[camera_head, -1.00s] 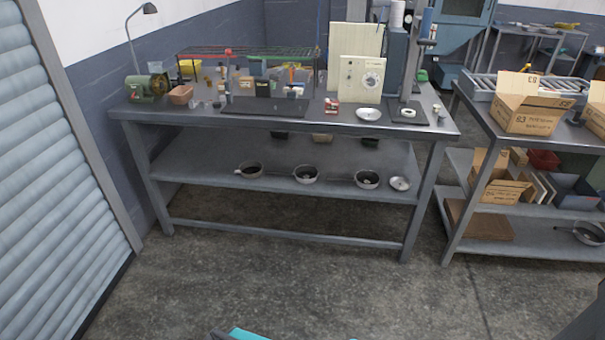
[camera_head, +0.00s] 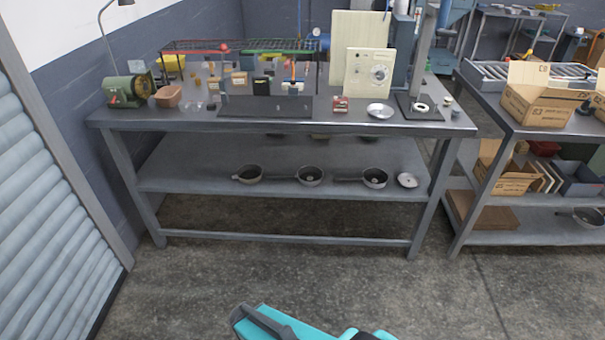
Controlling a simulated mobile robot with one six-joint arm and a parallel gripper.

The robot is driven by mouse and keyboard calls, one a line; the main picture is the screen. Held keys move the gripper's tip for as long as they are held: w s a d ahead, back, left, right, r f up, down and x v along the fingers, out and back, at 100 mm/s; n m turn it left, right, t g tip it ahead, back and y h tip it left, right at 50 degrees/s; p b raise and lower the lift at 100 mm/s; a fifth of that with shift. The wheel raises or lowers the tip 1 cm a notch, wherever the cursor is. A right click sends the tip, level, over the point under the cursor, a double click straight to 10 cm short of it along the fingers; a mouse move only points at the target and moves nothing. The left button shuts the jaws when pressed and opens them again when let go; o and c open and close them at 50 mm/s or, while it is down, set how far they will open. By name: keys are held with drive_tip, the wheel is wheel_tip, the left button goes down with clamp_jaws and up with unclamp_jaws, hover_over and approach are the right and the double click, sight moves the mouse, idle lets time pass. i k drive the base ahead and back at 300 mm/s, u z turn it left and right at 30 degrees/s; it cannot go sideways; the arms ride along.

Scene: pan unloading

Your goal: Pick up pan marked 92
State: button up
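Three small dark pans stand in a row on the middle shelf of the grey workbench (camera_head: 280,236): a left pan (camera_head: 248,174), a middle pan (camera_head: 310,176) and a right pan (camera_head: 374,178). Their handles seem to point left. No number can be read on any of them, so I cannot tell which is marked 92. A round metal lid or dish (camera_head: 407,180) lies to the right of the right pan. Part of my teal arm shows at the bottom edge, well short of the bench. My gripper's fingertips cannot be made out.
The benchtop holds a green grinder (camera_head: 127,90), a wire rack, a white dial panel (camera_head: 368,75) and a metal dish (camera_head: 380,110). A second table with cardboard boxes (camera_head: 540,95) stands at right. A shutter (camera_head: 45,210) is at left. The floor (camera_head: 190,290) ahead is clear.

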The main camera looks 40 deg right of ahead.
sight(309, 176)
drive_tip(key=u, duration=0.25)
drive_tip(key=i, duration=0.95)
drive_tip(key=u, duration=0.45)
